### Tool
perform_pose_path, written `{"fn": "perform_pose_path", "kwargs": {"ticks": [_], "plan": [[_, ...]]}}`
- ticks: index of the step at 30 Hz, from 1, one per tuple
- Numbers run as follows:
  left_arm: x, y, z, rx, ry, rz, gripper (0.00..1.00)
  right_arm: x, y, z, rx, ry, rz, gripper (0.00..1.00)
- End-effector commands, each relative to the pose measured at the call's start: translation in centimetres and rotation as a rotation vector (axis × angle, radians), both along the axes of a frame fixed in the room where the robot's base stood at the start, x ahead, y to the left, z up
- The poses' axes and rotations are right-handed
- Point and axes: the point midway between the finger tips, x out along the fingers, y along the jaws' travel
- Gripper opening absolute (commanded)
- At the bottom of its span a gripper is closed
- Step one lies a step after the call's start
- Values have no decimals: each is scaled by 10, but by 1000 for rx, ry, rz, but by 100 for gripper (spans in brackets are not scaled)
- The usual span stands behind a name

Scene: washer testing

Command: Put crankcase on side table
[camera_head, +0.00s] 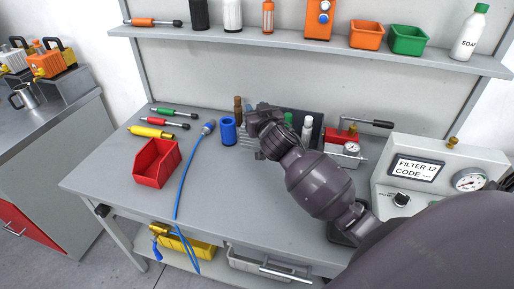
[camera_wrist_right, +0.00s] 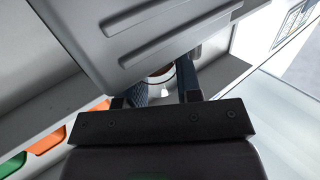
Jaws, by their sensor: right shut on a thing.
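The crankcase is a grey metal body with ribs; it fills the top of the right wrist view (camera_wrist_right: 125,35). My right gripper (camera_wrist_right: 164,82) is shut on it. In the head view my right gripper (camera_head: 264,122) is above the back middle of the workbench, seen from behind, and its fingertips are hidden. Only a grey finned edge of the crankcase (camera_head: 246,144) shows beside it. I cannot tell whether the crankcase touches the bench. A grey side table (camera_head: 42,130) stands at the far left, with orange and black devices (camera_head: 50,62) on top. My left gripper is not in view.
The workbench (camera_head: 235,195) has free room at its front middle. A red bin (camera_head: 157,162), a blue hose (camera_head: 185,175), screwdrivers (camera_head: 172,112) and a blue cup (camera_head: 228,131) lie to the left. A test box (camera_head: 440,168) stands at right. A shelf (camera_head: 310,50) runs above.

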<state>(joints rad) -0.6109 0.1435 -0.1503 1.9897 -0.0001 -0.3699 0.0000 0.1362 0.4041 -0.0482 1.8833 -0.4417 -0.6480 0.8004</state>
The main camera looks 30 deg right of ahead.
Motion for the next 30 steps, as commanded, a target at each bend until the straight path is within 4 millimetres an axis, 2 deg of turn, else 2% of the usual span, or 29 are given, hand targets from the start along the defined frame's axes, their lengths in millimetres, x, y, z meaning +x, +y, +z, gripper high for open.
{"fn": "perform_pose_path", "kwargs": {"ticks": [6,12,20,30], "plan": [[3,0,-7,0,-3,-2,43,0,0,-42,-1,-1,1,0],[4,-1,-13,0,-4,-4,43,0,1,-72,0,-3,2,0],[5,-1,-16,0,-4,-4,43,1,0,-87,-1,-6,2,0],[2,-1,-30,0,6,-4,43,1,1,-125,-1,-4,2,0]]}}
